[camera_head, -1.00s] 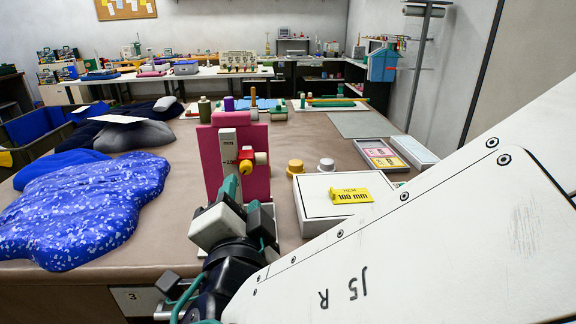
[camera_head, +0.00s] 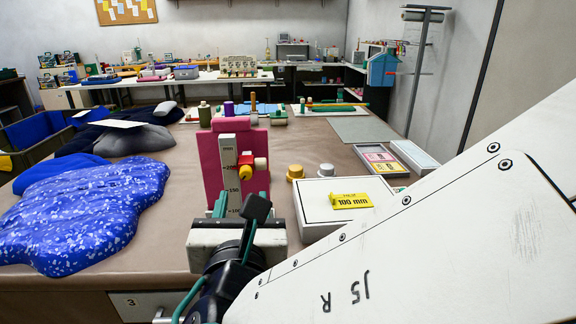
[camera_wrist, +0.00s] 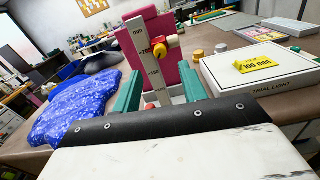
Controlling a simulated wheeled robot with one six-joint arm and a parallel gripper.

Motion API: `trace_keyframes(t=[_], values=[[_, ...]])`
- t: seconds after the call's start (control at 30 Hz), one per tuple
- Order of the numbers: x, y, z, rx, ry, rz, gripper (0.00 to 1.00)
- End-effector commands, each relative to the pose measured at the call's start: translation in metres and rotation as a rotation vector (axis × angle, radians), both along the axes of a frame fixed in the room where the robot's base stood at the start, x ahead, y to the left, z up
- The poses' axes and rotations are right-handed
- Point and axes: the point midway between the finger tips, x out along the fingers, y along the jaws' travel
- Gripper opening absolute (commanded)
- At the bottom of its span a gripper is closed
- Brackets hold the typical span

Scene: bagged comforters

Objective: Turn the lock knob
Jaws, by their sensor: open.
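A pink upright board (camera_head: 210,160) stands on the brown table, with a white ruler marked in mm (camera_head: 228,160) on its front. A red piece with a yellow knob (camera_head: 246,173) and a cream cylinder (camera_head: 261,163) sits beside the ruler. The yellow knob also shows in the wrist view (camera_wrist: 160,54), above and beyond my fingers. My gripper (camera_head: 240,208) is open and empty, in front of and below the knob, not touching it. In the wrist view its green fingers (camera_wrist: 160,92) stand apart, with the lower ruler between them.
A white box with a yellow 100 mm label (camera_head: 318,212) lies close right of the board. Yellow (camera_head: 295,172) and grey (camera_head: 326,170) round pieces stand behind it. A blue speckled bag (camera_head: 85,215) fills the table's left side.

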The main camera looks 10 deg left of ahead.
Motion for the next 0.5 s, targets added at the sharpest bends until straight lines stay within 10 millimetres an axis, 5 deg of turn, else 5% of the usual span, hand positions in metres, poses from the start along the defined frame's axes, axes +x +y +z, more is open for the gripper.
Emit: trace_keyframes(t=[0.5], values=[[0.068, 0.016, 0.000, 0.003, 0.001, -0.002, 0.42]])
